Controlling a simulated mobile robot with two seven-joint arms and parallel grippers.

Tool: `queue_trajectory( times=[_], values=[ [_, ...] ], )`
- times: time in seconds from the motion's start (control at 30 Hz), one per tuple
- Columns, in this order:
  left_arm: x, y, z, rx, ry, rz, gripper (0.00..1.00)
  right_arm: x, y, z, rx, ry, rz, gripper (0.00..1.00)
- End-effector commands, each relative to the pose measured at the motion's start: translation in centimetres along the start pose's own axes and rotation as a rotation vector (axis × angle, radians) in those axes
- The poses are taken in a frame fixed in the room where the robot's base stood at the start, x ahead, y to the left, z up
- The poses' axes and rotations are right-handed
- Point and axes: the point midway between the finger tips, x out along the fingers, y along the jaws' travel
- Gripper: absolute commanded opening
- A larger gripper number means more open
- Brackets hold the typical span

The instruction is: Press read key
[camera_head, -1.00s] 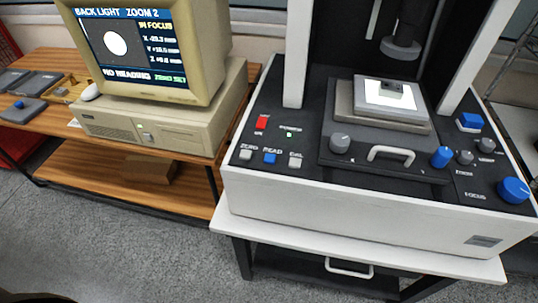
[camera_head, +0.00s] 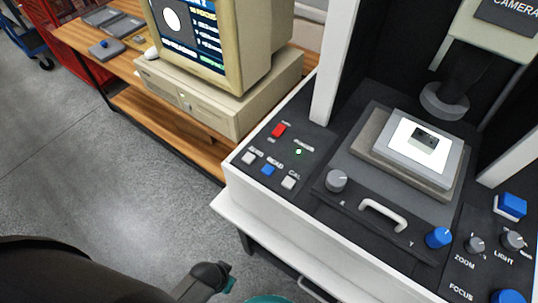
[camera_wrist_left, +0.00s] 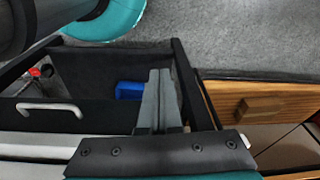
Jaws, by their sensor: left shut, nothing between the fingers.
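The blue READ key (camera_head: 267,169) is on the left part of the measuring machine's dark control panel (camera_head: 318,155) in the head view. It sits between the light grey ZERO key (camera_head: 248,158) and the light grey CAL key (camera_head: 289,182). My left gripper (camera_wrist_left: 160,72) shows only in the left wrist view, where its two fingers are together and empty. Behind them are the dark open compartment of the stand and the floor. No key can be made out in that view. My right gripper is in neither view.
A red button (camera_head: 278,130) lies behind the keys. A grey knob (camera_head: 336,181) and a stage handle (camera_head: 384,216) are to their right. In the wrist view, a blue object (camera_wrist_left: 129,91) lies inside the compartment.

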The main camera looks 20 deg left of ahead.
Motion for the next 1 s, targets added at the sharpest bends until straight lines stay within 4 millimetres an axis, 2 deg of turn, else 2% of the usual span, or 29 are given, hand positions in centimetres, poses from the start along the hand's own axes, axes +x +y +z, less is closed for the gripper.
queue_trajectory(
  times=[0.03, 0.37, 0.63, 0.77, 0.83, 0.9, 1.0],
  values=[
    [-2.3, -0.1, -1.4, -0.002, 0.012, -0.001, 0.00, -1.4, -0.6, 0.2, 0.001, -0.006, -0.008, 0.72],
    [-14.0, -0.6, -7.7, -0.001, 0.062, -0.004, 0.00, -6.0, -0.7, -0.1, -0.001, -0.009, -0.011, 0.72],
    [-25.5, -0.2, -13.3, 0.089, 0.159, 0.016, 0.00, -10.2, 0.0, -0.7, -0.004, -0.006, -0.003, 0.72],
    [-30.8, 1.0, -16.9, 0.235, 0.254, 0.048, 0.00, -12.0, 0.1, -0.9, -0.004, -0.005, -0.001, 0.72],
    [-33.1, 2.1, -19.1, 0.364, 0.324, 0.074, 0.00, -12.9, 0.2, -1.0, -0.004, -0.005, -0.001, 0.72],
    [-34.7, 3.6, -21.2, 0.523, 0.404, 0.101, 0.00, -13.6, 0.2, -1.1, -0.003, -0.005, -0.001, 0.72],
    [-35.5, 5.1, -23.4, 0.729, 0.496, 0.130, 0.00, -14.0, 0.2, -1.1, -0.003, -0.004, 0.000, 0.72]
  ],
)
